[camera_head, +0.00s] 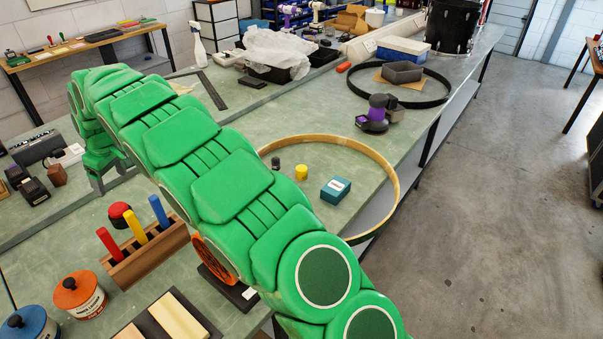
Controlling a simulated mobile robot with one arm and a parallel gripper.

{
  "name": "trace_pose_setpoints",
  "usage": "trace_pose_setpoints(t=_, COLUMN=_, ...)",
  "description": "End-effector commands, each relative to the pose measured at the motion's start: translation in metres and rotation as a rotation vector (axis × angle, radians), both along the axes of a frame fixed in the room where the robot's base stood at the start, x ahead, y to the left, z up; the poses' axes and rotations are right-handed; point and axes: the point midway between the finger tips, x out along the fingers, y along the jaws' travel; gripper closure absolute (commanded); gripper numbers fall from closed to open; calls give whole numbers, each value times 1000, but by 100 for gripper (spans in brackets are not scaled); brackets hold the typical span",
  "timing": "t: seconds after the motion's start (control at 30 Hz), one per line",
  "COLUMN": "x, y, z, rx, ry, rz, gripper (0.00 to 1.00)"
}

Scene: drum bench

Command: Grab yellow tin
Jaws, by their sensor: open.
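The yellow tin (301,173) is a small upright cylinder on the green bench, inside a large wooden hoop (396,185). A small dark cylinder (276,163) stands to its left, and a teal box (335,190) lies to its right. My green arm runs across the middle of the view, just left of the hoop. My gripper (112,184) is at the far left end of the arm, pointing down, well away from the tin. It is open and appears empty. The arm hides part of the bench and the hoop's left side.
A wooden holder (146,250) with red, yellow and blue handles stands front left, near an orange-lidded can (80,295). A purple-and-black tool (376,112) and a black hoop (440,98) lie behind the wooden hoop. The bench's right edge is close to the hoop.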

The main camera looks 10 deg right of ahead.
Motion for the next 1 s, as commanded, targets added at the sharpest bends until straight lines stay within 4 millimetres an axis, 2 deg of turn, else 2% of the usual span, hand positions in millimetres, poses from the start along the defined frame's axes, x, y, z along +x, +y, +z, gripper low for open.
trace_pose_setpoints(t=0.37, x=0, y=0, z=2, rx=1, ry=0, rz=0, gripper=27)
trace_pose_setpoints(t=0.6, x=0, y=0, z=28, rx=0, ry=0, rz=0, gripper=27)
trace_pose_setpoints(t=1.0, x=2, y=-2, z=50, rx=-2, ry=-10, rz=2, gripper=27)
